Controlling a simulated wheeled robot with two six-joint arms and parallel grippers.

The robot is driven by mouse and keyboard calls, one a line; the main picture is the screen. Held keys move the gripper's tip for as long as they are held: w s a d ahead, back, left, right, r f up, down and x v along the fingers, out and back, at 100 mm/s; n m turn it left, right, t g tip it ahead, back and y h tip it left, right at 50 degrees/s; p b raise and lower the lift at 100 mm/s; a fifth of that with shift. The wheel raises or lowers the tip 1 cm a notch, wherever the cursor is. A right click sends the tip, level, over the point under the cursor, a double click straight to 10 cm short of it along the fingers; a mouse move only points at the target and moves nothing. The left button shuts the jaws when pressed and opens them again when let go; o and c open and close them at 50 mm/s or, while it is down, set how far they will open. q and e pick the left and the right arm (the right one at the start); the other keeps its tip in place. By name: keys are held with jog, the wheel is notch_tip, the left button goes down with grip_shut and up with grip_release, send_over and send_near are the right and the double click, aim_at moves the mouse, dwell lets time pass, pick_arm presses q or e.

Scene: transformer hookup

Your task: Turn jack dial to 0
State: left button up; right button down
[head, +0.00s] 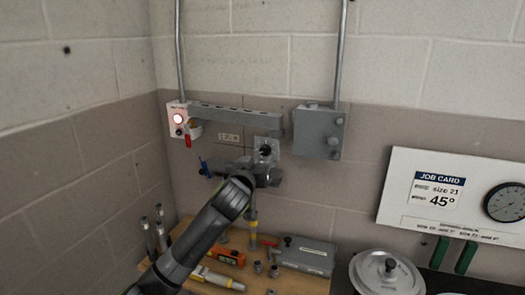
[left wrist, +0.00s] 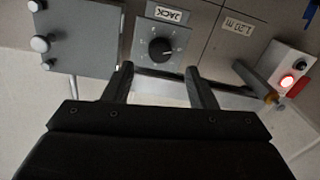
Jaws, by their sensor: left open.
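The jack dial is a round black knob on a grey plate under a "JACK" label, and it shows near the top middle of the left wrist view (left wrist: 160,49). In the head view the dial (head: 265,151) sits on the wall panel, just above my left gripper (head: 264,168). My left gripper is open and empty, with its two fingers below the dial and apart from it in the left wrist view (left wrist: 159,73). The marks around the knob are too small to read. My right gripper is out of view.
A grey box (head: 318,132) is right of the dial. A white box (head: 178,120) with a lit lamp and red handle is left. Below is a wooden bench with tools, an orange device (head: 231,257) and a grey case (head: 306,256). A job card board (head: 400,210) stands right.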

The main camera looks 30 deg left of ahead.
aim_at(264, 152)
pick_arm(q)
jog(key=shift+p+x, duration=0.8)
jog(key=shift+x, duration=2.1)
jog(key=c, duration=1)
